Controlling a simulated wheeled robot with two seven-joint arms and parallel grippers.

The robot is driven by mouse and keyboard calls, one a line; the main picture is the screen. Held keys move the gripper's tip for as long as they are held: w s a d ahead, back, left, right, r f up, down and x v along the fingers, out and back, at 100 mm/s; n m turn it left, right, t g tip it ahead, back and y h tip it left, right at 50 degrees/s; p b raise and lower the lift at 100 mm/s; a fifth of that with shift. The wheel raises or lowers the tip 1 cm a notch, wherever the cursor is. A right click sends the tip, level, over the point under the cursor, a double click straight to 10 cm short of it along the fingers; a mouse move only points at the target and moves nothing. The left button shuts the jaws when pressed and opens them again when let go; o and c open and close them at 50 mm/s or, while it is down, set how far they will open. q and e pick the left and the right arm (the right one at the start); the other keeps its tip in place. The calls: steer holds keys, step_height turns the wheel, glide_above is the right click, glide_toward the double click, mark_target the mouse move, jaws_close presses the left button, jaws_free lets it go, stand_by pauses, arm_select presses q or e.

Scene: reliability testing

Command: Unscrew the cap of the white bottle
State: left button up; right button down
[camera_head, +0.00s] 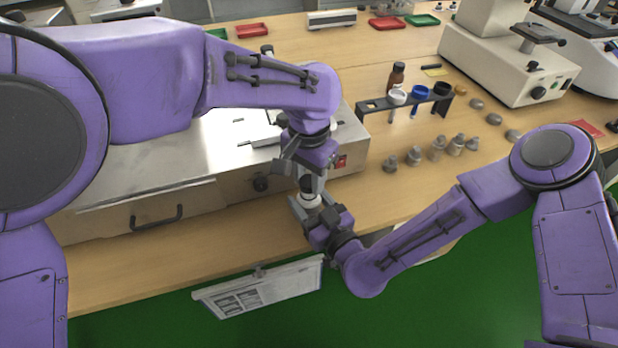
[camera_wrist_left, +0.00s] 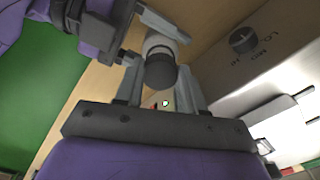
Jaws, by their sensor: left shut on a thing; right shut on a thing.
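The white bottle (camera_head: 311,201) stands roughly upright near the table's front edge, with a dark cap (camera_head: 307,184) on top. In the left wrist view the bottle's white body (camera_wrist_left: 163,42) shows behind the round dark cap (camera_wrist_left: 160,73). My left gripper (camera_head: 306,178) comes from above, its fingers on either side of the cap and shut on it. My right gripper (camera_head: 312,205) comes from the lower right and is shut around the bottle's body; it also shows in the left wrist view (camera_wrist_left: 148,30). The bottle's lower part is hidden by the right gripper.
A metal hotplate-like box (camera_head: 190,180) with a knob and handle stands close left of the bottle. A white panel (camera_head: 262,287) hangs in front.

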mark_target(309, 180)
arm_select(q)
steer(key=shift+r, duration=0.3)
steer(key=shift+r, duration=2)
arm_select(e)
steer(key=shift+c, duration=1)
jaws_free()
